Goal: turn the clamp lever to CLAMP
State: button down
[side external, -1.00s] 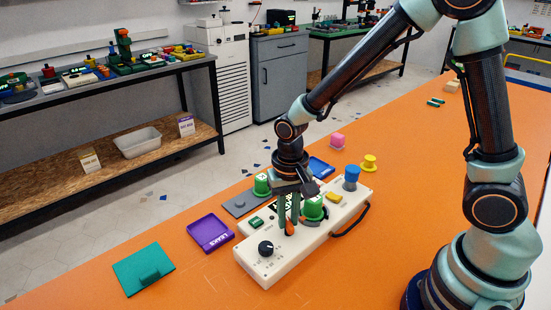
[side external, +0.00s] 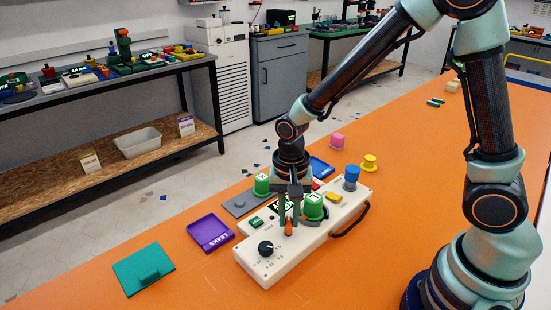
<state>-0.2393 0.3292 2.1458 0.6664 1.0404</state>
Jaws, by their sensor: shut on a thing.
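The clamp lever, with an orange handle (side external: 288,227), stands on the cream panel box (side external: 255,262) on the orange table. My gripper (side external: 289,218) points down over the box and is shut on the lever, with its green fingers on either side of the orange handle. The lever's base and any CLAMP marking are hidden or too small to read.
On the box, a black knob (side external: 266,248) is in front of the lever, a green cylinder (side external: 314,206) beside my gripper and a blue knob (side external: 351,178) behind. A purple tray (side external: 210,233) and a teal plate (side external: 143,269) lie to the left. The table's front is clear.

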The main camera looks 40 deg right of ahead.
aim_at(289, 220)
jog(key=c, duration=0.8)
grip_release()
jog(key=shift+r, duration=0.15)
notch_tip(289, 220, up, 12)
jog(key=s+d+r+n+t, duration=0.5)
jog(key=d+r+n, duration=0.1)
jog(key=d+n, duration=0.2)
jog(key=shift+s+d+r+n+t, duration=0.2)
jog(key=shift+s+n+t, duration=0.15)
jog(key=shift+n, duration=0.25)
